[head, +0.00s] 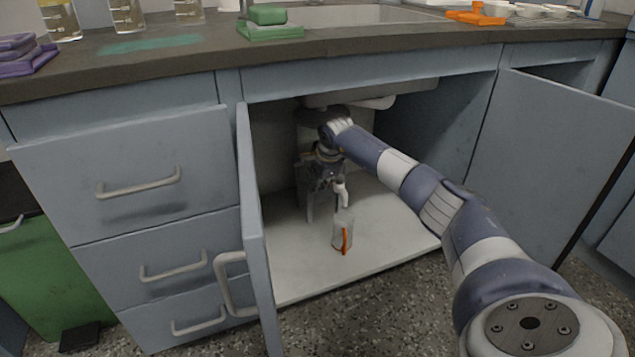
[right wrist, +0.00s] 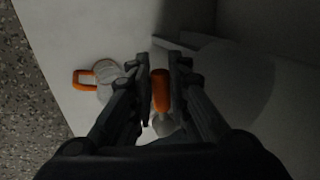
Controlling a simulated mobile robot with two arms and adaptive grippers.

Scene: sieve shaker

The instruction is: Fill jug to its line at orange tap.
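The jug (head: 343,232) is a small clear vessel with an orange handle, upright on the cabinet floor under the sink. It also shows in the right wrist view (right wrist: 110,78), left of my fingers. The level inside and its line are too small to make out. My right gripper (head: 325,195) is inside the cabinet, above and slightly behind the jug. In the right wrist view my right gripper (right wrist: 161,80) has its fingers close against both sides of an orange part of the tap (right wrist: 160,90). A white spout (head: 341,192) shows above the jug. My left gripper is out of view.
An open door (head: 253,235) stands left of the cabinet opening, another (head: 550,170) on the right. The white cabinet floor (head: 300,270) is clear around the jug. The counter (head: 350,42) above carries beakers, green blocks and an orange item.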

